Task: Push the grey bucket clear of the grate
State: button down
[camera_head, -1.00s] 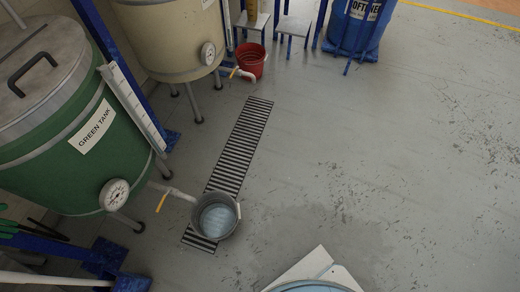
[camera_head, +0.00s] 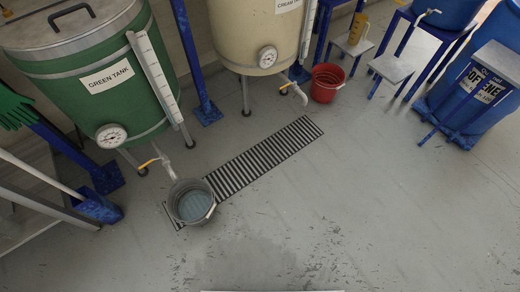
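The grey bucket (camera_head: 179,206) stands upright at the near left end of the floor grate (camera_head: 262,155), covering part of it. Pale bluish liquid shows inside it, and its handle rests toward the right rim. The green tank's tap (camera_head: 158,161) ends just above the bucket's back rim. The slatted grate runs from the bucket up and to the right. My gripper is not in view.
The green tank (camera_head: 75,75) and cream tank (camera_head: 258,25) stand behind on legs. A red bucket (camera_head: 326,83) sits near the grate's far end. Blue posts and feet line the left. Blue drums stand at right. Open floor (camera_head: 350,220) lies in front and to the right.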

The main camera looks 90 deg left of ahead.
aim_at(190, 200)
jog(key=z, duration=0.1)
jog(key=i, duration=0.9)
jog(key=u, duration=2.85)
jog(key=i, duration=0.2)
jog(key=u, duration=1.45)
jog(key=k, duration=0.45)
jog(key=u, duration=0.35)
jog(key=i, duration=1.25)
jog(key=z, duration=0.2)
